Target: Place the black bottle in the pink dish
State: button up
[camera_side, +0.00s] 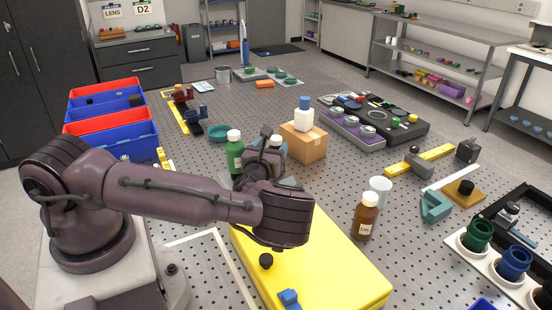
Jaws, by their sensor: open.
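My gripper (262,160) is near the middle of the table, mostly hidden behind my own wrist. It is open, and I see nothing held in it. A white-capped bottle (276,140) shows just behind it; its body is mostly covered, so I cannot tell its colour or whether the gripper touches it. No bottle that I can clearly call black shows. I see no pink dish; it may be hidden behind my arm. A teal dish (219,132) lies behind and to the left of my gripper.
A green bottle (235,152) stands just left of my gripper. A white bottle (304,114) stands on a cardboard box (312,147). A brown bottle (366,218) and white cup (380,190) stand to the right. A yellow block (340,270) lies in front, below my wrist.

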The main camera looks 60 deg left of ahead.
aim_at(274, 142)
jog(key=x, duration=0.4)
jog(key=shift+w+a, duration=0.15)
jog(key=shift+w, duration=0.1)
jog(key=shift+c, duration=0.4)
jog(key=c, duration=1.1)
grip_shut()
jog(key=shift+r, duration=0.15)
